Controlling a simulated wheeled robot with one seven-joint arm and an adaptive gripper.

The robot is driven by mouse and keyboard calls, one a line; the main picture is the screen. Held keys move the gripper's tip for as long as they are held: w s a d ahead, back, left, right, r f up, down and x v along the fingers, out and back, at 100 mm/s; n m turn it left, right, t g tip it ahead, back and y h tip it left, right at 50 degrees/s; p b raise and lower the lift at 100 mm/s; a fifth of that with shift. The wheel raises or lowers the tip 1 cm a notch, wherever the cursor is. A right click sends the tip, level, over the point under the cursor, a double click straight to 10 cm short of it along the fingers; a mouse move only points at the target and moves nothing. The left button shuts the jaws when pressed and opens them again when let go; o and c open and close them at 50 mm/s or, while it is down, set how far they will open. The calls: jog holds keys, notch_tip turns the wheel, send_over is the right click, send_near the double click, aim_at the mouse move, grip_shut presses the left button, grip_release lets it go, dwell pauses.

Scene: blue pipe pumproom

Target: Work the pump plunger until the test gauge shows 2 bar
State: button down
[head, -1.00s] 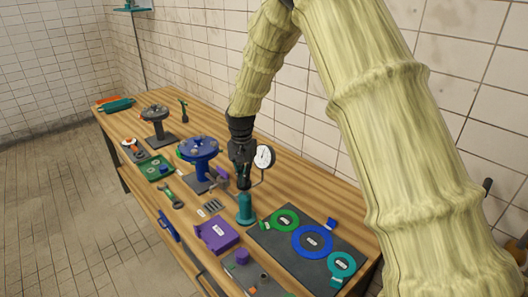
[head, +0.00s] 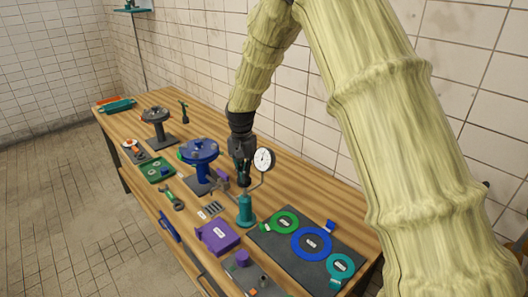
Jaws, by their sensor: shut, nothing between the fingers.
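The teal pump (head: 245,211) stands upright on the wooden bench, in the middle of the head view. A thin pipe runs from it to a round white test gauge (head: 264,160) at its right and behind. The gauge's needle is too small to read. My gripper (head: 243,184) points down, shut and empty, just above the pump body in the picture. The plunger's top is hidden or too small to make out beside the dark fingers, so I cannot tell whether they touch it.
A blue flanged stand (head: 200,150) is close left of my gripper. A purple box (head: 218,236) lies in front of the pump. A dark mat (head: 266,238) with coloured rings is at the right. The tiled wall (head: 330,130) rises behind the bench.

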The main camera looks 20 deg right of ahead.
jog(key=shift+r+p, duration=1.6)
jog(key=shift+r, duration=1)
